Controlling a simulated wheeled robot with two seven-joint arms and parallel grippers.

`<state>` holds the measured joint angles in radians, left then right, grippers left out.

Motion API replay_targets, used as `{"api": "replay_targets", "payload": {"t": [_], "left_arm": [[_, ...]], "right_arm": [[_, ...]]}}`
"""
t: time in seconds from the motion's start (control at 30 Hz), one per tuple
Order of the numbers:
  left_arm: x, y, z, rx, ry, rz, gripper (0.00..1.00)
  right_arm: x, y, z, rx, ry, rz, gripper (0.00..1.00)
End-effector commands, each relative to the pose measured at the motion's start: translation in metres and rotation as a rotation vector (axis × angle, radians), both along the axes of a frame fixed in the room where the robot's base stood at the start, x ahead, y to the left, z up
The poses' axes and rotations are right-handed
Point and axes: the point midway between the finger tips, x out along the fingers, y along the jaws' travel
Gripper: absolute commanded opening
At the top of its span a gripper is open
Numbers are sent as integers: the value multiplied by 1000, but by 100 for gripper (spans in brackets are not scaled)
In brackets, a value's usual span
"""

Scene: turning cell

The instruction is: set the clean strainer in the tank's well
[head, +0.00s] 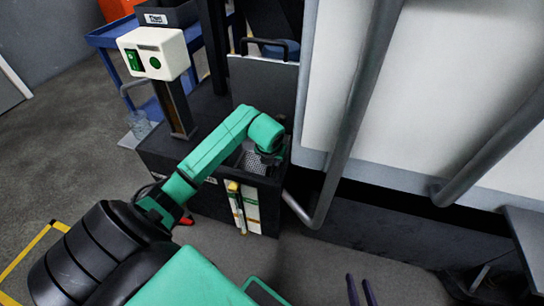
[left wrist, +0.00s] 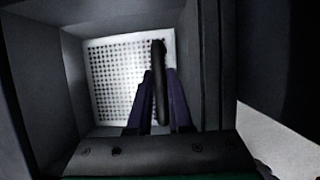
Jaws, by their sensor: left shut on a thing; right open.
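The strainer (left wrist: 108,80) is a pale perforated square with a dark upright handle (left wrist: 160,60). In the left wrist view my left gripper (left wrist: 160,82) is shut on the handle, and the grey walls of the well (left wrist: 48,85) surround the strainer. Whether it rests on the bottom cannot be told. In the head view part of the strainer (head: 250,160) shows in the opening of the dark tank (head: 160,152). My left gripper (head: 266,156) is over that opening, its fingers mostly hidden. My right gripper (head: 361,290) is open and empty at the bottom edge.
A raised grey lid (head: 262,88) stands behind the opening. A white control box (head: 153,53) on a post rises at the tank's left. A big white machine with grey rails (head: 350,120) closes off the right. Floor is free in front.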

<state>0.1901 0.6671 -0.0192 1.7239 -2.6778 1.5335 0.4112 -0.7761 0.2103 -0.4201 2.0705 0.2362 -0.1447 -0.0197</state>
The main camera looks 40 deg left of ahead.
Motion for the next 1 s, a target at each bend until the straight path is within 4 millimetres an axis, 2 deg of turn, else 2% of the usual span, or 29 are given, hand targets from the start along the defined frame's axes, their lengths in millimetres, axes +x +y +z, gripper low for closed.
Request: {"api": "replay_targets", "payload": {"t": [0.3, 0.33, 0.37, 0.67, 0.77, 1.0], "left_arm": [[1, 1, -4, 2, -3, 0, 0], [0, 1, -4, 1, -1, 0, 26], [0, 0, -3, 1, -1, 0, 31], [0, 0, -1, 1, -2, 0, 31], [-2, 0, 10, 2, -3, 0, 31], [-23, -12, 70, 5, -5, -2, 31]], "right_arm": [[1, 0, -2, 2, -4, -2, 48], [1, 0, -1, 3, -5, -3, 48], [1, 0, -1, 3, -5, -3, 48], [1, 0, 0, 2, -4, -2, 48], [0, 0, 5, -2, 1, 0, 48], [1, -3, 36, -34, 35, 22, 48]]}}
